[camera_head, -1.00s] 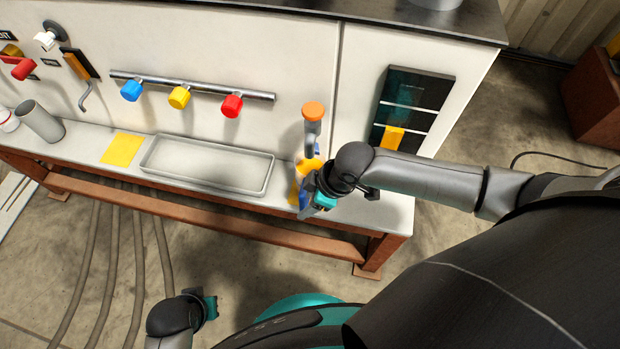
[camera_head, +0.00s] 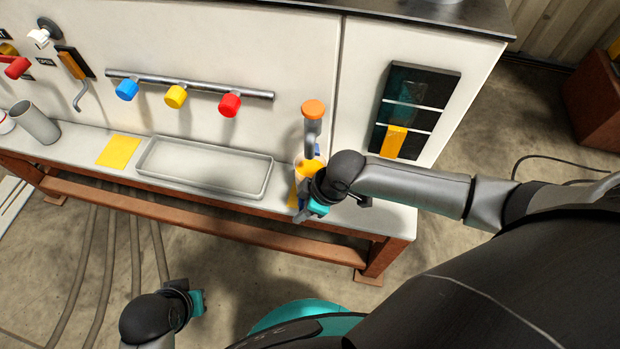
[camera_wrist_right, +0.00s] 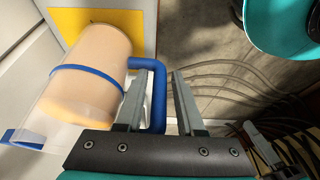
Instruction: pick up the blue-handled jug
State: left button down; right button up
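The blue-handled jug (camera_head: 311,168) stands near the front right of the counter, under the orange-topped tap. In the right wrist view the jug (camera_wrist_right: 95,75) is see-through, with pale orange contents, a blue band and a blue handle (camera_wrist_right: 158,98). My right gripper (camera_head: 312,208) is at the jug's front right. In the right wrist view its fingers (camera_wrist_right: 165,98) are apart, with the handle between them. The handle lies close to the left finger, and a gap shows on the right finger's side. My left gripper (camera_head: 197,300) is low, away from the counter; its fingers are unclear.
The orange-topped tap (camera_head: 313,110) hangs just above the jug. A shallow grey tray (camera_head: 205,192) lies left of it, then a yellow mat (camera_head: 118,152) and a grey cylinder (camera_head: 36,124). A yellow mat (camera_wrist_right: 75,22) lies beneath the jug. Coloured knobs line the wall pipe.

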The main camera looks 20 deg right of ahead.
grip_shut()
dwell(1.1)
